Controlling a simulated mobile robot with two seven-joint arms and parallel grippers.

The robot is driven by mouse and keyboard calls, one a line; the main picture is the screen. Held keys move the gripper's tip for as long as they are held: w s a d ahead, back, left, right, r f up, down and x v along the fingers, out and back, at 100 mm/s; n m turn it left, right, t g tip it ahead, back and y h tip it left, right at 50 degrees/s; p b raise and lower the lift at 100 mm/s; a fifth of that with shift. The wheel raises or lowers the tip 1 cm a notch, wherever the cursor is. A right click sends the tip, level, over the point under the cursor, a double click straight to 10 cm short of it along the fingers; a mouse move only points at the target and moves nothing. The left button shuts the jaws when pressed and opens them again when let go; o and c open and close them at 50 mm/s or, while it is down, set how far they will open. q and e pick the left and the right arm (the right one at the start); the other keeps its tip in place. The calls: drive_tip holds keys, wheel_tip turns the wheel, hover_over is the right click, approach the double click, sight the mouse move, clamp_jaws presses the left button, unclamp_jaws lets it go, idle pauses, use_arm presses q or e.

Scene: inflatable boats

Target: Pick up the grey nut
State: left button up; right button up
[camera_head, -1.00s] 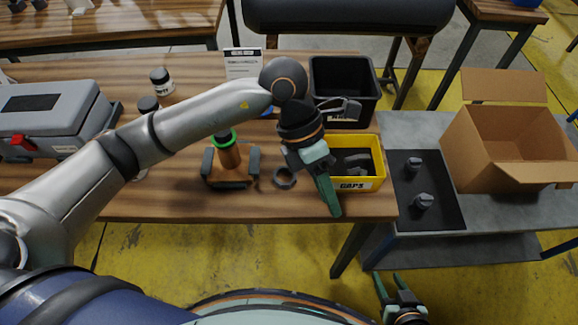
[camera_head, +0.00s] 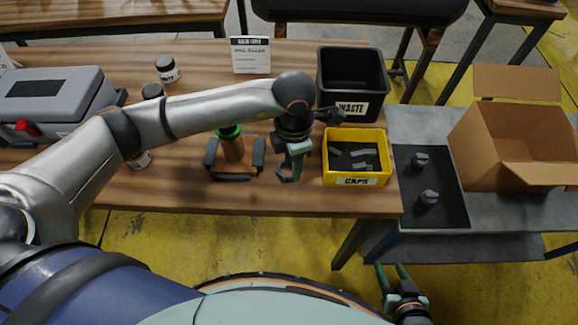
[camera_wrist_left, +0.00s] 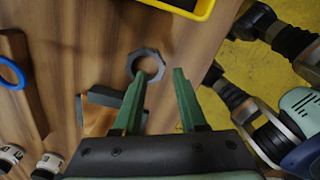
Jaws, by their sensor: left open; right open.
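The grey nut (camera_head: 283,178) lies on the wooden table in the head view, partly hidden by my left gripper. In the left wrist view the nut (camera_wrist_left: 146,51) is a ring with an open hole, lying flat just beyond the fingertips. My left gripper (camera_head: 295,180) is open and points down over the nut; in the wrist view its green fingers (camera_wrist_left: 159,75) reach toward it with nothing held. Its height above the nut is hard to tell. My right gripper (camera_head: 390,266) is open and empty, low in front of the tables.
A fixture with a green-topped orange cylinder (camera_head: 233,148) stands left of the nut. A yellow caps bin (camera_head: 356,181) is close on its right, with a black waste bin (camera_head: 345,107) behind. A cardboard box (camera_head: 490,160) and dark mat (camera_head: 440,205) occupy the right table.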

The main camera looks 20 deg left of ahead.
use_arm(q)
wheel_tip(320, 180, down, 4)
drive_tip(key=shift+r, duration=0.25)
clamp_jaws()
idle(1.3)
